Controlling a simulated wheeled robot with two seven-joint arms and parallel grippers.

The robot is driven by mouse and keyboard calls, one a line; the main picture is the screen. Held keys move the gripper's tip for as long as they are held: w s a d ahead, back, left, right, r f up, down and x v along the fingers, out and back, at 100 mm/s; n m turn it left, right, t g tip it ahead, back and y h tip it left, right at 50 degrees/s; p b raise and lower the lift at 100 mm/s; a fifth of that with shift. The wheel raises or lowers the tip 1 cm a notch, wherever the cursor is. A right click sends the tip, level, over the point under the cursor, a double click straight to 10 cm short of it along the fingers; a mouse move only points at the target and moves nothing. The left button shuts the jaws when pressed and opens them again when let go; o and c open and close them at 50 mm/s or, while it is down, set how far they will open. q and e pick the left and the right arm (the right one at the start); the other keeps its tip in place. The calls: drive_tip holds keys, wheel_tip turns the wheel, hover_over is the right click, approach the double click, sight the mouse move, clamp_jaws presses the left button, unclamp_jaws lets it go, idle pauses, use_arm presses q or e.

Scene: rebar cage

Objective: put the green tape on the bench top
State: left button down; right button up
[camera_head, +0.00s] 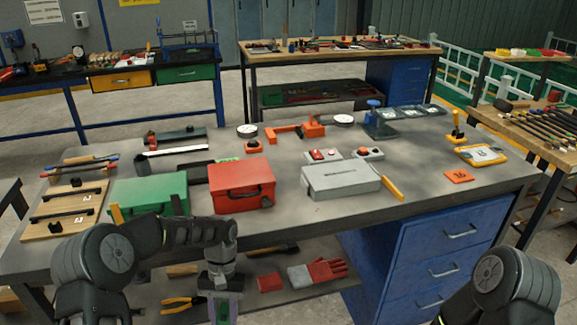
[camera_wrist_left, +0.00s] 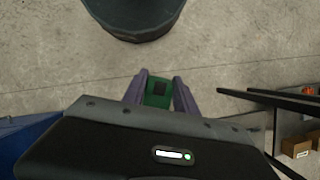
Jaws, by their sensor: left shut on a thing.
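The green tape (camera_wrist_left: 158,93) is a small green piece with a dark square on its face, between the two fingers of my left gripper (camera_wrist_left: 158,96) in the wrist view. In the head view my left gripper (camera_head: 222,306) points down in front of the bench's front edge, shut on the tape (camera_head: 224,310), which is mostly hidden by the fingers. The grey bench top (camera_head: 425,160) lies beyond and above the gripper. My right arm shows at the lower right, but its gripper is out of view.
A green case (camera_head: 148,194), a red toolbox (camera_head: 241,185) and a grey box (camera_head: 340,180) stand along the front half of the bench. An orange card (camera_head: 458,176) lies at right. Red gloves (camera_head: 325,270) lie on the lower shelf.

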sight(225, 321)
use_arm(q)
drive_tip(key=shift+r+p, duration=0.35)
use_arm(e)
drive_tip(key=shift+o, duration=1.4)
drive_tip(key=shift+r, duration=0.35)
drive_tip(key=o, duration=0.8)
drive_tip(key=r+p, duration=0.9)
drive_tip(key=s+r+p, duration=0.1)
drive_tip(key=r+p, duration=0.3)
drive_tip(key=p, duration=0.1)
drive_tip(key=shift+d+r, duration=0.2)
drive_tip(key=shift+r, duration=0.05)
use_arm(q)
wheel_tip(225, 321, up, 12)
drive_tip(key=b, duration=0.1)
drive_tip(key=shift+s+d+r, duration=0.2)
use_arm(e)
drive_tip(key=shift+o, duration=0.2)
drive_tip(key=shift+f, duration=0.7)
use_arm(q)
drive_tip(key=shift+r, duration=0.1)
